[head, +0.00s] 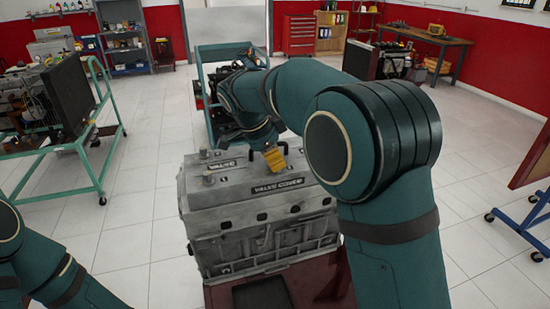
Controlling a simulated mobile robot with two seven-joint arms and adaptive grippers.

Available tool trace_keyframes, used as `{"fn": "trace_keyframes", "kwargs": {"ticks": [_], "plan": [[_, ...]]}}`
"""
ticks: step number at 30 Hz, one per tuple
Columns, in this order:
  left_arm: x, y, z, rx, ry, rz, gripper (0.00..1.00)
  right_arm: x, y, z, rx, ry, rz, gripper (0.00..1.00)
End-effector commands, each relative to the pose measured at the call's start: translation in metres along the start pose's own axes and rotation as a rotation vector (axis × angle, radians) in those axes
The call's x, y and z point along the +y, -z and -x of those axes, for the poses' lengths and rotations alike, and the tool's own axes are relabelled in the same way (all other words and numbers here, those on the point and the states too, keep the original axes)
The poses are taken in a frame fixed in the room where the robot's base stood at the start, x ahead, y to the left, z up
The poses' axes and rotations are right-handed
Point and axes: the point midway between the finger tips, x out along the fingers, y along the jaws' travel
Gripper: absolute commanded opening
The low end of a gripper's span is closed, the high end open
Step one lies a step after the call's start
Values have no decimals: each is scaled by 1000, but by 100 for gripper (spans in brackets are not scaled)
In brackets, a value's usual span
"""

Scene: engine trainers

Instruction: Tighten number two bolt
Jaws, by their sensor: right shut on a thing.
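A grey engine block (262,218) stands in front of me with a pale valve cover (230,187) on top, lettered "VALVE COVER". Knob-like bolts stick up at the left of the cover, one nearer (208,179) and one farther (203,154). My right arm reaches over the engine from the right. I cannot read any bolt number. My left arm shows at the lower left, its gripper out of frame.
The engine sits on a dark red stand (225,293). A green cart (112,135) with machinery is at the left, another (215,60) behind the engine. A blue wheeled stand (525,225) is at the right. White floor is open between them.

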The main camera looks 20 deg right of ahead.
Motion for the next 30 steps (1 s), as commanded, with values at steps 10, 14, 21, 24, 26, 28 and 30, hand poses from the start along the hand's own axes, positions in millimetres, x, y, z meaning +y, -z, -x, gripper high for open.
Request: {"fn": "trace_keyframes", "kwargs": {"ticks": [10, 14, 21, 24, 26, 28, 30], "plan": [[0, 0, 0, 0, 0, 0, 39, 2, -5, -4, -4, -15, 5, 0], [0, 0, 0, 0, 0, 0, 39, 2, -5, -4, -3, -13, 5, 46], [0, 0, 0, 0, 0, 0, 39, 1, -2, -2, -2, -7, 1, 49], [0, 0, 0, 0, 0, 0, 39, 1, -2, 0, -2, -5, 1, 49], [0, 0, 0, 0, 0, 0, 39, 0, -2, 4, -2, -4, 0, 49], [0, 0, 0, 0, 0, 0, 39, 0, -2, 11, -2, -2, 0, 49], [0, 0, 0, 0, 0, 0, 39, 0, -2, 22, -2, -1, 1, 49]]}}
